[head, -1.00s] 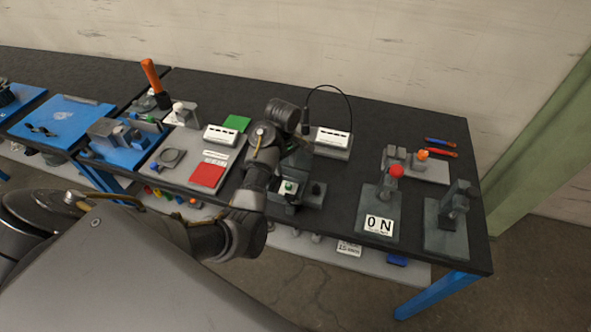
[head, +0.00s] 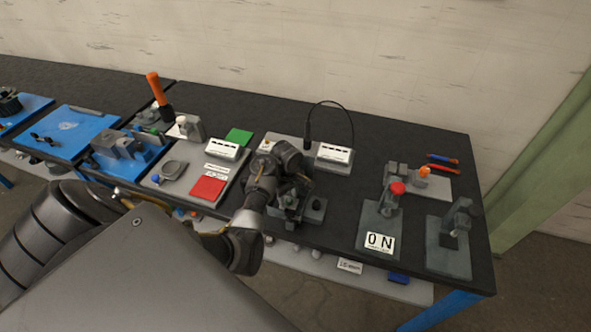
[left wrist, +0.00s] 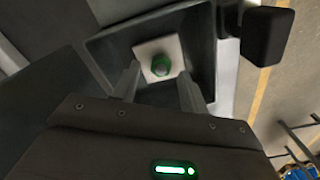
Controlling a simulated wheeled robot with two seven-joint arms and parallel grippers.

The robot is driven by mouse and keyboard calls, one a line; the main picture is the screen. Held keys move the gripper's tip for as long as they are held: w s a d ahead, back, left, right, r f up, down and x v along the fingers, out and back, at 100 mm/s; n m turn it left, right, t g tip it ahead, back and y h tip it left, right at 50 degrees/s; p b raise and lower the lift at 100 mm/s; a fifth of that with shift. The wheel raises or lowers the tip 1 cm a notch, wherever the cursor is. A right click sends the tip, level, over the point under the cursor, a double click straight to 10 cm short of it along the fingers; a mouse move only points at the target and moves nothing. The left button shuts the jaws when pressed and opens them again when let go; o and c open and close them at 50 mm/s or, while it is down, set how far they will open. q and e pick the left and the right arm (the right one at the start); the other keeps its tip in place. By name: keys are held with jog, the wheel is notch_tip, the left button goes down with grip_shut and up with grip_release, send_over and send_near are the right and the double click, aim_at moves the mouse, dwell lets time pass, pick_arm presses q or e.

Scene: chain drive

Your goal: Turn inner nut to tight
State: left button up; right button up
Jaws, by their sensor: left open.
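A green nut-like piece (left wrist: 161,65) sits on a pale square plate (left wrist: 146,48) in a dark fixture (left wrist: 107,45) in the left wrist view. I cannot tell how tight it is. My left gripper (left wrist: 160,88) is open and empty. Its two fingers point at the plate, one on each side of the green piece, which shows just beyond the tips. In the head view my left gripper (head: 289,196) is over the dark fixture (head: 314,210) near the table's front edge and hides the green piece. My right gripper is not in view.
A white-faced box (head: 334,154) with a black cable stands behind the fixture. A stand with a red knob (head: 397,188) and an "ON" label (head: 380,243) is to the right. A red plate (head: 208,188) lies to the left. The tabletop between fixture and ON stand is clear.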

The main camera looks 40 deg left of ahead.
pick_arm(q)
jog(key=shift+f, duration=0.45)
jog(key=shift+c, duration=0.3)
grip_shut()
